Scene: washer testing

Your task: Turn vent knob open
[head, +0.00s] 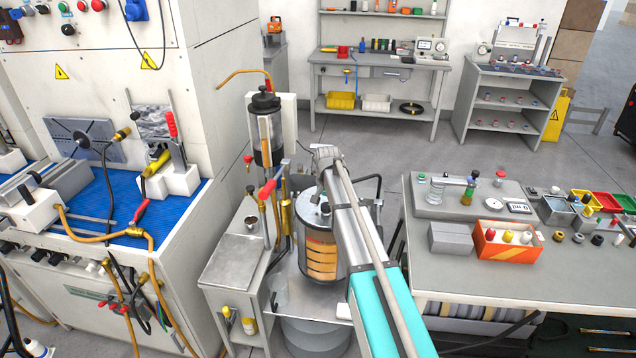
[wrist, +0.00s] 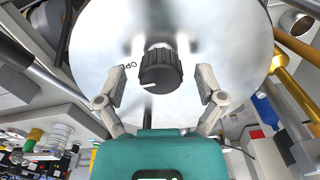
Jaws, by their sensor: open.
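The vent knob (wrist: 160,72) is a black ribbed knob with a white pointer line, on the round metal lid (wrist: 95,45) in the wrist view. Lettering beginning "OPE" shows on the lid to the left of the knob. My gripper (wrist: 161,98) is open, with one finger on each side of the knob and visible gaps between. My arm hides part of the lid and the knob there.
A black-topped cylinder (head: 265,130) with a copper pipe stands behind left of the vessel. Red-handled and brass fittings (head: 268,190) stand close on its left. A workbench (head: 480,270) with an orange box (head: 508,245) is at the right. Open floor lies behind.

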